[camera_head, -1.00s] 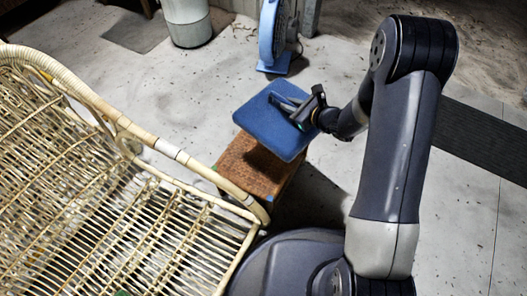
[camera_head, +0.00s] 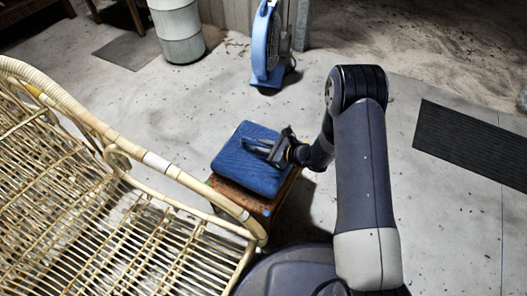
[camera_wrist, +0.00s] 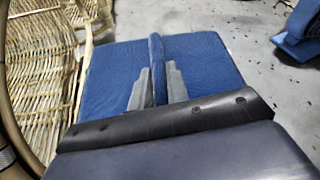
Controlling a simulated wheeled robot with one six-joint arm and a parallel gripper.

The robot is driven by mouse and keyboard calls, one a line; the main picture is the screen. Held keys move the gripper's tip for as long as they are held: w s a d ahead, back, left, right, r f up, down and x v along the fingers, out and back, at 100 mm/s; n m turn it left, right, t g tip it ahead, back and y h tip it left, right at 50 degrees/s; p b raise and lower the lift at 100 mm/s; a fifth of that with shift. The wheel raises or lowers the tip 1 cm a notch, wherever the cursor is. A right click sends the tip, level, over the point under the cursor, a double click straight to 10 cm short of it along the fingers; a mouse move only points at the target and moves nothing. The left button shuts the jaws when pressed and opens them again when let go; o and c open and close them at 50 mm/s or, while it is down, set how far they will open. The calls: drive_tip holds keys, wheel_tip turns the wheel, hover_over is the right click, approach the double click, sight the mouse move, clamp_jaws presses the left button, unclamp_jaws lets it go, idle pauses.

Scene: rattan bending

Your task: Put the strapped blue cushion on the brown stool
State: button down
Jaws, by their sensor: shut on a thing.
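The blue cushion (camera_head: 247,165) is a flat square in the head view, over the brown stool (camera_head: 263,204). It covers most of the stool's top, and I cannot tell whether it rests fully on it. My gripper (camera_head: 262,150) is over the cushion's upper right part, shut on its strap. In the wrist view, the strap (camera_wrist: 156,52) stands up as a blue ridge between my two grey fingertips (camera_wrist: 157,85), with the cushion (camera_wrist: 110,70) spread out beneath. The stool is hidden in the wrist view.
A rattan chair frame (camera_head: 151,160) stands close on the left, its rim beside the stool. A blue fan (camera_head: 266,45) and a pale drum (camera_head: 176,28) stand behind. A dark mat (camera_head: 475,143) lies at right. Floor between stool and fan is clear.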

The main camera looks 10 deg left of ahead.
drive_tip(key=shift+f, duration=0.75)
drive_tip(key=shift+f, duration=0.15)
drive_tip(key=c, duration=1.4)
unclamp_jaws()
drive_tip(key=shift+o, duration=0.2)
drive_tip(key=shift+r, duration=0.25)
drive_tip(key=p+v, duration=0.3)
drive_tip(key=v, duration=0.9)
drive_tip(key=shift+f, duration=0.1)
